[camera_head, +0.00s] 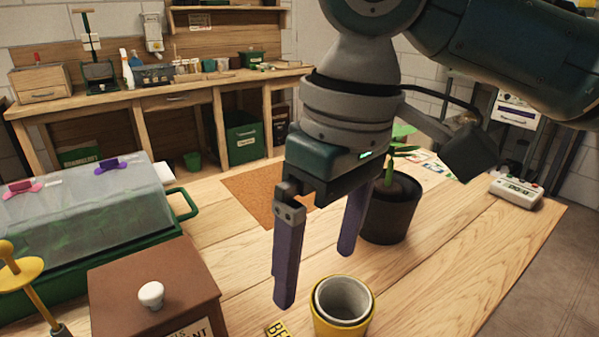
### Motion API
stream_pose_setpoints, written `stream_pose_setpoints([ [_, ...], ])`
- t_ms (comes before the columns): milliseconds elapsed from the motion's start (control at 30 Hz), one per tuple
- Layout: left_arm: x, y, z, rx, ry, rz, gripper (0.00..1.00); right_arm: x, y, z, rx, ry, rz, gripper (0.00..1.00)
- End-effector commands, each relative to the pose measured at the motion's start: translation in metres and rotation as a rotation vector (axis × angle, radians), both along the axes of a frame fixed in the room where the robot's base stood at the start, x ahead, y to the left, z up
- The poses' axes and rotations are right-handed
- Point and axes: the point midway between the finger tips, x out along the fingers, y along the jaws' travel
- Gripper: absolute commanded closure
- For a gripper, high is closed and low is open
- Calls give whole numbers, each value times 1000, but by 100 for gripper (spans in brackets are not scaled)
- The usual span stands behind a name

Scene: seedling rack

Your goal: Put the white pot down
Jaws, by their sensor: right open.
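The white pot (343,299) stands upright inside a yellow pot (361,330) on the wooden table at the bottom of the head view. Its rim and hollow inside show, and its outer wall is mostly hidden by the yellow pot. My right gripper (317,277) is open and empty, its two purple fingers pointing down. The fingers are apart from the white pot, above and to the left of it in the picture. My left gripper is not in view.
A black pot with a plant (389,218) stands behind my right gripper. A cork mat (248,190) lies further back. A brown box (105,295) and a clear-lidded green tray (183,226) stand left. A white device (516,193) sits right; the table's right front is clear.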

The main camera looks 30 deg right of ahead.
Motion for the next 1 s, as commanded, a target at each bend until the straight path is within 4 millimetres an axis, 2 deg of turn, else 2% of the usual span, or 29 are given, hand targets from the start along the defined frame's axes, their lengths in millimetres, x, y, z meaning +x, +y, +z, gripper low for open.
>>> stream_pose_setpoints([
  [33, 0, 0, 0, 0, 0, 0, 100, -14, 21, -15, 48, -14, 58, 0],
  [100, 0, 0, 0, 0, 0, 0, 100, -28, 44, -29, 106, -63, 112, 0],
  [200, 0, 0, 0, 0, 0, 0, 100, -46, 64, -41, 172, -137, 135, 0],
  [267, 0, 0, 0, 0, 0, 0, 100, -58, 67, -47, 194, -177, 119, 0],
  [367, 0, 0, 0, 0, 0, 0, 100, -75, 59, -55, 188, -229, 65, 0],
  [600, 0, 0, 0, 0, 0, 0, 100, -121, 5, -70, 41, -257, -78, 0],
  [700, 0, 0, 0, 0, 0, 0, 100, -135, -12, -73, -16, -251, -106, 0],
  [800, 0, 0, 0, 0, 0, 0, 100, -141, -20, -73, -43, -247, -116, 0],
  [1000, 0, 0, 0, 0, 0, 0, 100, -141, -21, -73, -46, -247, -116, 0],
])
